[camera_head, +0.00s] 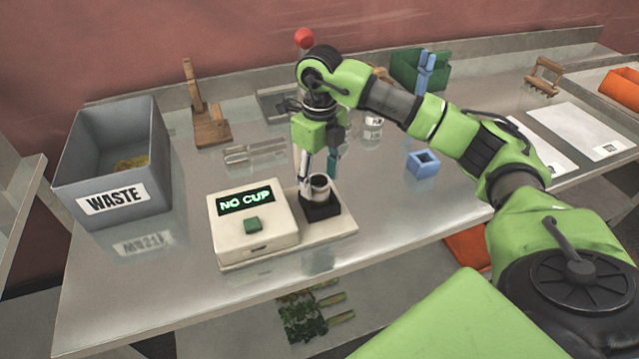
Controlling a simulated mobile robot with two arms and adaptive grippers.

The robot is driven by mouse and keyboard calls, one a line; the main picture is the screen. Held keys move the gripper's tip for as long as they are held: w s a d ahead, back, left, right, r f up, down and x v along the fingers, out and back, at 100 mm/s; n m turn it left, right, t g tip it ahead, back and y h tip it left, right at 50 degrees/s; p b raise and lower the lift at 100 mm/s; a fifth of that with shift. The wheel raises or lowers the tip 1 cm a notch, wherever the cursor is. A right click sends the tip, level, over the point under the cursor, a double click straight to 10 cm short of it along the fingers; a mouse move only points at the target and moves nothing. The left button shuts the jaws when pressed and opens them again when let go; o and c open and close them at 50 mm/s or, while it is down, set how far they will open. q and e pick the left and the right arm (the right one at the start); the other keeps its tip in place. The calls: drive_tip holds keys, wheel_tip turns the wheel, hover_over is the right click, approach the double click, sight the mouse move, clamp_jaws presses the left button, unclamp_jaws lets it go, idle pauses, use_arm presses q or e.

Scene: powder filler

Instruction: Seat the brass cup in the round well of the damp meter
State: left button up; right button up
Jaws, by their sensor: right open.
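The damp meter (282,240) is a cream box with a green button and a lit display reading "NO CUP". On its right side is a black block (322,210). A small round cup-like piece (320,190) with a pale rim and dark inside stands upright at the top of this block. It looks like the brass cup, but its colour is dull, and I cannot tell how deep it sits in the well. My right gripper (318,176) is open and points down, its fingers around or just behind the cup's rim. My left gripper is out of view.
A grey waste bin (75,180) stands at the left. A blue square block (423,163) lies right of the meter. Behind are glass tubes (254,153), a wooden stand (210,128), a jar (373,129) and a green bin (405,70). White sheets lie at the right. The front left table is clear.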

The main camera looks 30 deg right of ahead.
wheel_tip(320, 180, up, 10)
drive_tip(key=b, duration=0.1)
drive_tip(key=shift+r, duration=0.2)
drive_tip(key=shift+s+f, duration=0.1)
idle(0.5)
